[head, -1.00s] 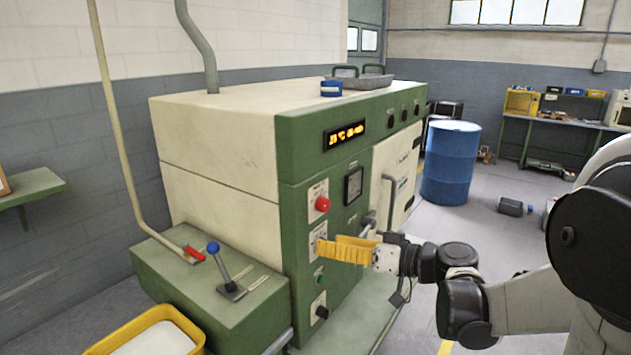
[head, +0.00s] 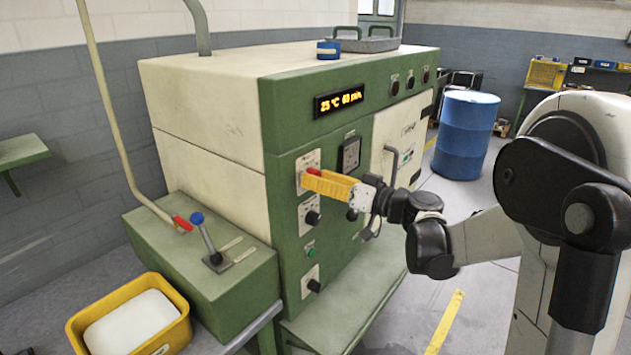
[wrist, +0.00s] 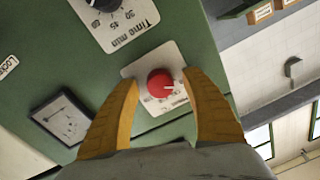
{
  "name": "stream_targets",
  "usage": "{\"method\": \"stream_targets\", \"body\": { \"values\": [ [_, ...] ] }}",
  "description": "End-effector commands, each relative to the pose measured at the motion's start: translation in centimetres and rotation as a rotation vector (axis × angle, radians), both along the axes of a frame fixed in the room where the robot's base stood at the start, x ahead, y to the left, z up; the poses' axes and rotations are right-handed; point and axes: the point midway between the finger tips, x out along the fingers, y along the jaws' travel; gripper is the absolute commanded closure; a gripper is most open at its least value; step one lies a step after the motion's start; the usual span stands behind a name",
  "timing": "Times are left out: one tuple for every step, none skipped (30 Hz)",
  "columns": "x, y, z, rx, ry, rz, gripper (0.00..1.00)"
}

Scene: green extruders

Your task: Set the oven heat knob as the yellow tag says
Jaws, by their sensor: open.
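The oven (head: 190,120) is a large cream cabinet with a green front panel. Its red knob (head: 313,171), on a white plate, is partly hidden behind my yellow fingers in the head view. In the wrist view the red knob (wrist: 160,84) has a pale pointer mark and sits between my two fingers. The plate's scale is partly covered and unreadable. My gripper (wrist: 160,78) is open around the knob, with gaps on both sides. A black knob (wrist: 106,3) on a plate marked "Time min" is beside it. I cannot make out a yellow tag.
The lit display (head: 339,102) shows 25 °C and further blurred characters. A gauge (head: 350,154), a green button (head: 310,252) and another black knob (head: 314,285) share the panel. A lever box (head: 190,260) and a yellow bin (head: 180,330) stand left. A blue barrel (head: 465,135) stands behind right.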

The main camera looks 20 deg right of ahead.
Motion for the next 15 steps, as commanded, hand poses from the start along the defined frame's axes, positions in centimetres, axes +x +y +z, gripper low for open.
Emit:
{"method": "stream_targets", "body": {
  "values": [
    [0.22, 0.19, -0.04, 0.0, 0.0, 0.0, 0.45],
    [0.3, 0.25, -0.03, 0.0, 0.0, 0.0, 0.45],
    [0.38, 0.31, -0.01, 0.0, 0.0, 0.0, 0.45],
    [0.41, 0.34, 0.0, 0.0, 0.0, 0.0, 0.45],
    [0.41, 0.35, 0.01, 0.0, 0.0, 0.0, 0.45],
    [0.42, 0.34, 0.02, 0.0, 0.0, -0.001, 0.45],
    [0.41, 0.34, 0.03, 0.0, 0.0, -0.001, 0.45],
    [0.41, 0.34, 0.03, 0.0, 0.0, -0.001, 0.45],
    [0.4, 0.33, 0.03, 0.0, 0.0, -0.001, 0.45],
    [0.4, 0.33, 0.03, 0.0, 0.0, -0.001, 0.45],
    [0.39, 0.32, 0.03, 0.0, 0.0, -0.001, 0.53],
    [0.39, 0.32, 0.03, 0.0, 0.0, 0.0, 0.65],
    [0.39, 0.32, 0.03, 0.0, 0.0, -0.001, 0.74],
    [0.39, 0.32, 0.03, 0.0, 0.0, -0.001, 0.83],
    [0.39, 0.31, 0.03, 0.0, 0.0, -0.001, 0.96]
  ]
}}
